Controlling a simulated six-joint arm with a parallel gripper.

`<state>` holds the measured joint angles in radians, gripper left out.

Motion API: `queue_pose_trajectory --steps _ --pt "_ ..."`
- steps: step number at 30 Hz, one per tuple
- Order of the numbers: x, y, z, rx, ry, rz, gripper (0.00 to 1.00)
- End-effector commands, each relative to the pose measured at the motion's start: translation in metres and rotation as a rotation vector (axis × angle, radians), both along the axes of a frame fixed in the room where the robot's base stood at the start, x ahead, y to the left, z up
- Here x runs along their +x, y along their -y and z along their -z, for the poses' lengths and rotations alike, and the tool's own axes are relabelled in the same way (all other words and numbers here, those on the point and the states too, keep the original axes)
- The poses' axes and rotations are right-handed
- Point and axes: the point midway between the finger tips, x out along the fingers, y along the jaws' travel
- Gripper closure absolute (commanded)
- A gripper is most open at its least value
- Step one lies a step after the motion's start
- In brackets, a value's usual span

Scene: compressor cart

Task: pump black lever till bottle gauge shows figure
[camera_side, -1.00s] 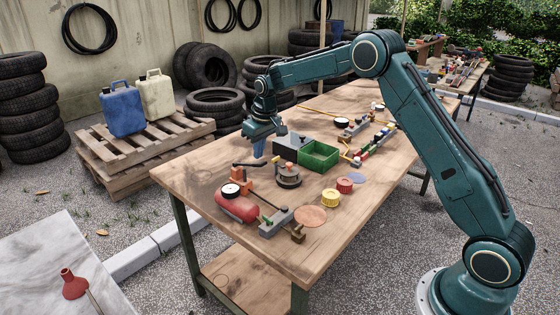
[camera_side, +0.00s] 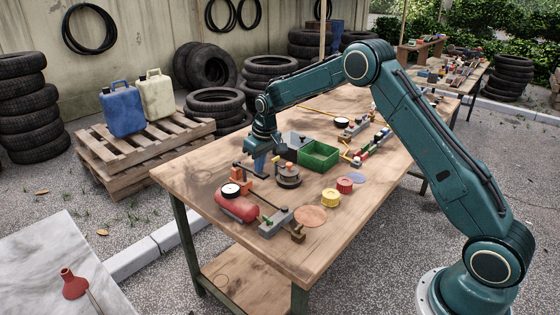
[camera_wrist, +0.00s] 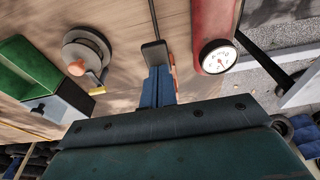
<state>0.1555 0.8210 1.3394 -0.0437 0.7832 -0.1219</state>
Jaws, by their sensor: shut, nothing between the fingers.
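The red bottle (camera_side: 238,208) lies near the table's front left, with a round white gauge (camera_side: 230,190) on it. In the wrist view the gauge (camera_wrist: 217,57) shows at upper right; its figures are too small to read. The black lever (camera_wrist: 151,18) enters from the top of the wrist view and ends in a dark flat pad. My gripper (camera_wrist: 159,84) is shut and empty, its blue fingers right at that pad; I cannot tell whether they touch. In the side view my gripper (camera_side: 260,165) is low over the table, behind the bottle.
A green open box (camera_side: 318,156) stands just right of my gripper. A round grey device with an orange knob (camera_side: 289,176) sits close by. A yellow cap (camera_side: 330,197), a red cap (camera_side: 344,185) and a grey block (camera_side: 275,222) lie towards the front. The table's left edge is near.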

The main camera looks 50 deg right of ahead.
Motion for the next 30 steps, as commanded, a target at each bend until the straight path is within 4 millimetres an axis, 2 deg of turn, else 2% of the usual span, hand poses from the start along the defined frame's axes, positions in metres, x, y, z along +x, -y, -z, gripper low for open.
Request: queue_pose_trajectory --steps 22,30 --pt "-0.001 0.000 0.038 0.000 -0.003 0.000 1.00" --pt "0.000 0.000 0.035 0.000 -0.001 0.000 1.00"
